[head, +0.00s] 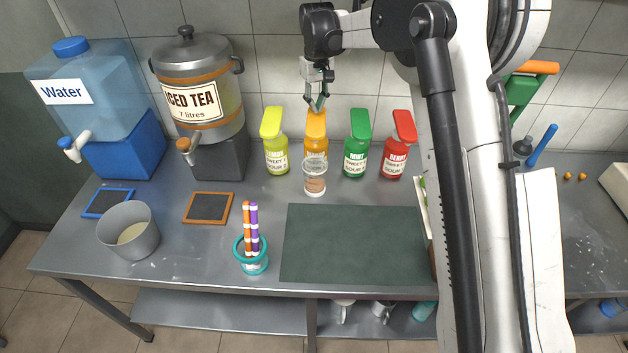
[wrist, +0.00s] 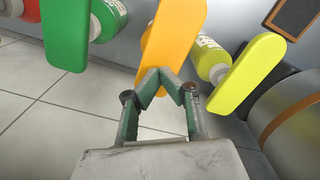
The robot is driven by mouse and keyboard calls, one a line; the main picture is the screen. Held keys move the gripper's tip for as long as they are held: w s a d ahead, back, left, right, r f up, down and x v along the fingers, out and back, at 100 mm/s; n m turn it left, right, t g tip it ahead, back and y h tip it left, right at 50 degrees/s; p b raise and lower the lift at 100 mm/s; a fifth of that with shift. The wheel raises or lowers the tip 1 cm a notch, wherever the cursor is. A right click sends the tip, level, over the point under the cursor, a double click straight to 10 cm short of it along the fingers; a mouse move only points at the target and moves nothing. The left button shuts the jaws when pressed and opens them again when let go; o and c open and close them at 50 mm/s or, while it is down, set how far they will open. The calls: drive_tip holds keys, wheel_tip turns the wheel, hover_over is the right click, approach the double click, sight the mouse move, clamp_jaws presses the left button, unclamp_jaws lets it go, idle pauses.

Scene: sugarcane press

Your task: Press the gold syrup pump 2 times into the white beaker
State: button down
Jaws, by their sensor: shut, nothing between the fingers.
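The gold syrup pump (head: 316,122) stands at the back of the counter in a row of pump bottles. Its flat orange head also shows in the wrist view (wrist: 176,32). My gripper (head: 317,108) is shut and empty, with its fingertips right at the top of the gold pump head. In the wrist view its green fingers (wrist: 161,75) meet at the near end of that head; I cannot tell whether they touch it.
A yellow pump (head: 277,155) stands left of the gold one, green (head: 356,158) and red (head: 397,158) pumps to the right. A dark mat (head: 350,245) lies in front.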

sight(316, 116)
drive_tip(key=shift+f+b, duration=1.5)
drive_tip(key=shift+f, duration=0.85)
drive_tip(key=shift+r, duration=0.1)
drive_tip(key=shift+r+p, duration=1.1)
drive_tip(key=shift+r, duration=1.45)
drive_tip(key=shift+r+p, duration=1.2)
drive_tip(key=shift+r, duration=1.8)
